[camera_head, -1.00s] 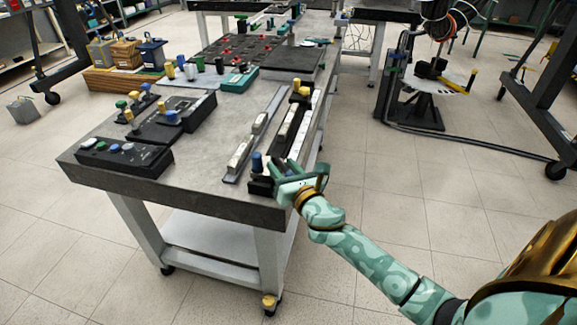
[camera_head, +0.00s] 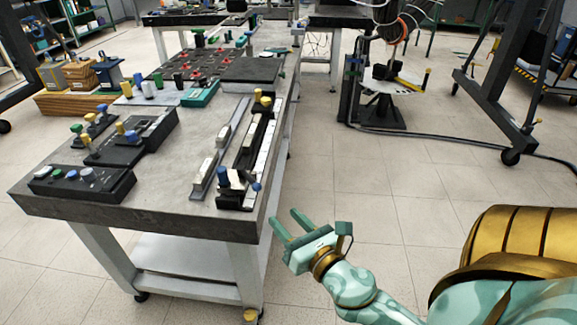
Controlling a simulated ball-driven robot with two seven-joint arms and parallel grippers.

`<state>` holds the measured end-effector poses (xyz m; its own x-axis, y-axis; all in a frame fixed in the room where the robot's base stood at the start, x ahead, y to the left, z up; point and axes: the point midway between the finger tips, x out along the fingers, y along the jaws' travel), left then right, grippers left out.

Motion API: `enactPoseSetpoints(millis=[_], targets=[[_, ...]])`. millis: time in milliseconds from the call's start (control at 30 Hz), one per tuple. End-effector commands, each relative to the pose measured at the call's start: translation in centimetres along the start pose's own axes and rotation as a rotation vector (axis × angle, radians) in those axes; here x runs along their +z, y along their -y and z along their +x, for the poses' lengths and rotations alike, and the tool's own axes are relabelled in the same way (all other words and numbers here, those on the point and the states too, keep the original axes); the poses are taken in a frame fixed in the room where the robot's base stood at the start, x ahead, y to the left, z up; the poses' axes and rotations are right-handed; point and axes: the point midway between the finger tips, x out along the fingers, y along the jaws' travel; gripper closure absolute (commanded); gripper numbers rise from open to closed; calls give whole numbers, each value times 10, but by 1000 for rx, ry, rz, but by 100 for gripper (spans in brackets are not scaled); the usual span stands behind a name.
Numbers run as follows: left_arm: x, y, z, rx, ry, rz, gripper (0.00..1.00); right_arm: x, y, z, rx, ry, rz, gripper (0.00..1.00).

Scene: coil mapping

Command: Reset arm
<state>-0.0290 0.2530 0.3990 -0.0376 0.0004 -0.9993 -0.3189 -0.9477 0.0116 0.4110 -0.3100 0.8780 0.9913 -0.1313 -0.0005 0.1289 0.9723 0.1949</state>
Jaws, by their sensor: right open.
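My right arm (camera_head: 352,285) comes in from the lower right, teal with gold bands. My right gripper (camera_head: 285,221) is open and empty, with its two teal fingers apart. It is off the right side of the workbench (camera_head: 105,217), over the floor as seen here, and apart from the blue-capped black fixture (camera_head: 235,193) at the bench's near right corner. My left gripper does not show.
On the bench are a black button box (camera_head: 82,184), a black device (camera_head: 133,135), long rails (camera_head: 222,150) and a teal box (camera_head: 200,94). A machine stand (camera_head: 380,108) and a dark frame (camera_head: 490,95) stand right. Tiled floor between is clear.

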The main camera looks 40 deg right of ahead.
Motion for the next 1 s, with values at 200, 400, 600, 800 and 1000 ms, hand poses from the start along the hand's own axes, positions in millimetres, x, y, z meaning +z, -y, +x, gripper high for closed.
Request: enactPoseSetpoints(millis=[200,400,600,800,1000], targets=[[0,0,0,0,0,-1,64,0,0,0,0,0,0,58],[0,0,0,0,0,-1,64,0,0,1,0,0,0,58],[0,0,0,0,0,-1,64,-9,2,0,-6,-24,240,58],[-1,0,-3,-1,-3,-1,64,-164,45,-36,-276,-320,954,58],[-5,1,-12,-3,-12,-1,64,-311,76,-139,-798,-471,1540,58]])
